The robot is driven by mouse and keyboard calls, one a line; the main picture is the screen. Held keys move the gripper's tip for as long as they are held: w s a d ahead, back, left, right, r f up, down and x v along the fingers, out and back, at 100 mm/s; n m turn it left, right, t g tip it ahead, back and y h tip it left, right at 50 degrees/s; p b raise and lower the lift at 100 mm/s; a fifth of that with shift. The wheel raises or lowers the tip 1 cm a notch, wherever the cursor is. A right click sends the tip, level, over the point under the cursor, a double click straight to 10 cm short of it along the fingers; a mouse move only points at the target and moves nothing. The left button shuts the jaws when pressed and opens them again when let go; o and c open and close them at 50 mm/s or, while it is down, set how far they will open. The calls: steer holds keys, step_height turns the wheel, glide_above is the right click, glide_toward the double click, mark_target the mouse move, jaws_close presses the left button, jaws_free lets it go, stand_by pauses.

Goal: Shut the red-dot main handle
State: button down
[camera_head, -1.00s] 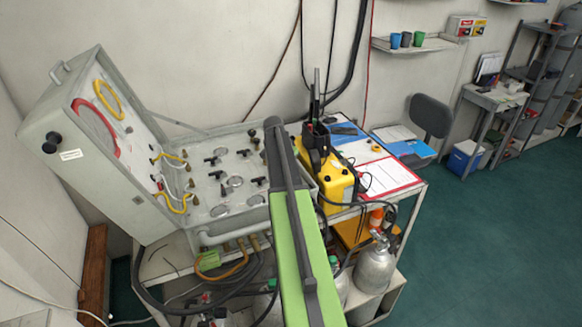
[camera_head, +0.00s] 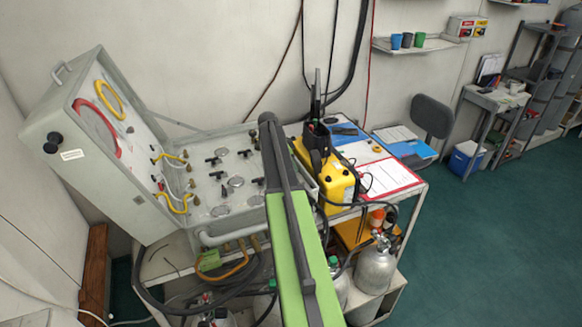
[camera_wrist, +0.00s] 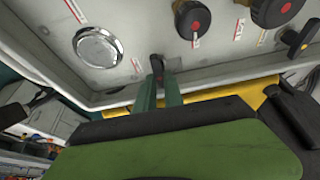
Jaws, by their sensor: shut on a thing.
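The grey air panel (camera_head: 205,205) lies in an open case on the bench in the head view, with several dark handles and round gauges on it. In the wrist view, my gripper (camera_wrist: 159,78) has its two green fingers close together at the panel's near edge, shut on a small dark handle part (camera_wrist: 157,64). No red dot shows on that part. A black knob with a red dot (camera_wrist: 195,20) sits up and right of the fingers, and a larger red-dot knob (camera_wrist: 280,9) is farther right. In the head view my arm hides the gripper and the panel's right part.
A silver gauge (camera_wrist: 98,46) lies left of my fingers. The raised case lid (camera_head: 75,140) stands left of the panel. A yellow device (camera_head: 337,182) stands close right of my arm.

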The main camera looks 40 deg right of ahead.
steer(key=shift+w+a, duration=0.15)
steer(key=shift+w, duration=0.05)
steer(key=c, duration=1.5)
jaws_free()
steer(key=shift+o, duration=0.2)
steer(key=shift+s, duration=0.1)
steer(key=p+v, duration=1.6)
steer(key=v, duration=0.1)
steer(key=shift+r, duration=0.15)
steer(key=shift+a, duration=0.1)
